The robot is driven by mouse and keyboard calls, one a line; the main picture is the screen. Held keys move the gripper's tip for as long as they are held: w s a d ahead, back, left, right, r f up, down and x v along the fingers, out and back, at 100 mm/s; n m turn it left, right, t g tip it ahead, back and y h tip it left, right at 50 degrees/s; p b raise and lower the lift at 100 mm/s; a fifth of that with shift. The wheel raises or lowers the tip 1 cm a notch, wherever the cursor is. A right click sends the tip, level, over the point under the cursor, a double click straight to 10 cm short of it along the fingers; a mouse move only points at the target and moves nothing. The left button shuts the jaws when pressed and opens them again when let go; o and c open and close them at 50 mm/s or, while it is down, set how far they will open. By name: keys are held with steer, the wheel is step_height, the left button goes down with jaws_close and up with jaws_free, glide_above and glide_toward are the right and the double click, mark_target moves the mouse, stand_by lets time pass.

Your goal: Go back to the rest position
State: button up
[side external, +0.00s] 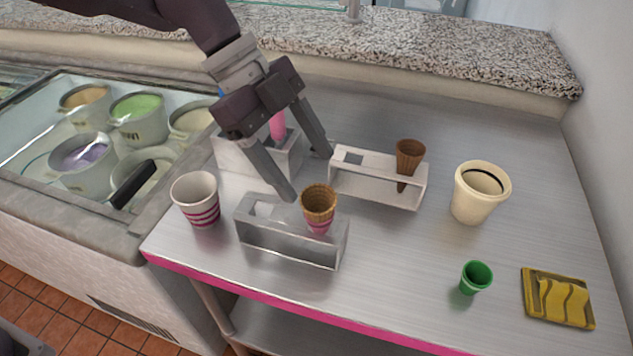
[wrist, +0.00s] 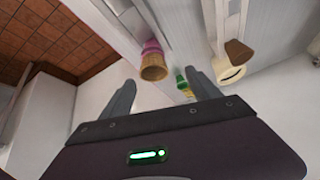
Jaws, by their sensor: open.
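My gripper (side external: 302,170) is open in the side external view, its two fingers spread with nothing between them. It is above the steel counter, behind the front cone holder (side external: 290,246) and left of the rear cone holder (side external: 378,178). A waffle cone (side external: 318,203) with a pink-striped sleeve stands in the front holder. A darker brown cone (side external: 408,158) stands in the rear holder. In the wrist view my gripper (wrist: 160,85) shows both fingers apart, with the sleeved waffle cone (wrist: 153,68) beyond them.
A striped paper cup (side external: 196,198) stands left of the front holder. A cream cup (side external: 479,192), a green cup (side external: 475,277) and a yellow tray (side external: 557,298) are at the right. The freezer (side external: 80,150) with several ice cream tubs is left. A granite ledge (side external: 420,50) runs behind.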

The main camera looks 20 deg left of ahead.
steer(key=shift+a+r, duration=0.25)
steer(key=shift+r, duration=0.2)
steer(key=s+a+r+n+t+y, duration=0.2)
steer(key=s+a+r+n, duration=0.3)
steer(key=a, duration=0.3)
steer(key=s+a+r+n+t+y, duration=0.2)
steer(key=s+a+r+n, duration=0.1)
steer(key=s+a+n, duration=0.4)
steer(key=s+a+f+n+t+y, duration=0.2)
steer(key=s+a+n, duration=0.7)
steer(key=s+a, duration=0.2)
steer(key=shift+s+a+f, duration=0.2)
steer(key=shift+f, duration=0.15)
